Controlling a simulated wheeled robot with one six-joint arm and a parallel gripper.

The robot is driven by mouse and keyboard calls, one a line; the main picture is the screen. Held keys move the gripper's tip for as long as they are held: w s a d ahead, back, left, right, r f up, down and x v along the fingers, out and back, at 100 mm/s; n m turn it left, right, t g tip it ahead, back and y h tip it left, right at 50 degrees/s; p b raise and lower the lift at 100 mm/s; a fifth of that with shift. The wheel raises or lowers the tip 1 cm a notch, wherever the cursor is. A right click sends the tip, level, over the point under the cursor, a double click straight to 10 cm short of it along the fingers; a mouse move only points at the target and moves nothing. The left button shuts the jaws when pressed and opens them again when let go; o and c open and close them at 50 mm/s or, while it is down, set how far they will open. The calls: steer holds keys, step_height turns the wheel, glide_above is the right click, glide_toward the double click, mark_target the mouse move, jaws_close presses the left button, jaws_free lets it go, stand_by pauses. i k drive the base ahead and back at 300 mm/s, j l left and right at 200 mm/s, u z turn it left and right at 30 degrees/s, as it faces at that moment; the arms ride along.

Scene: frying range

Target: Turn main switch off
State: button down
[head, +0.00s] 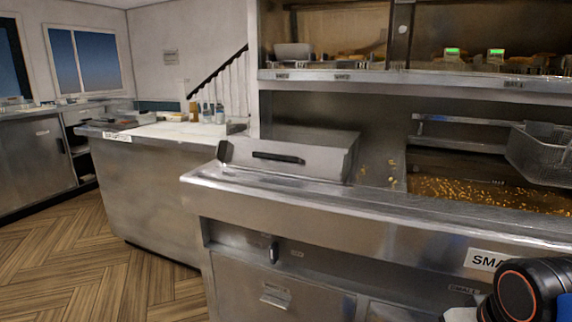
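A small black upright knob or handle (274,252) sits on the front panel of the steel frying range, below the counter edge, with a small label beside it. It may be the main switch; I cannot read the label or tell its setting. Part of my arm, black with an orange ring, shows at the bottom right corner, in front of the range. My gripper's fingers are not in view, so nothing shows of what they hold. The steel frying range (330,218) fills the right half of the head view.
A closed steel lid with a black handle (300,150) covers the range's left part. A wire basket (540,153) hangs over a fryer pan with golden bits (480,190). A steel counter (150,190) stands to the left. The wooden floor (60,260) is clear at the left.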

mark_target(274, 248)
steer(key=i+l+u, duration=0.1)
steer(key=l+u, duration=1.1)
steer(key=i+j, duration=0.05)
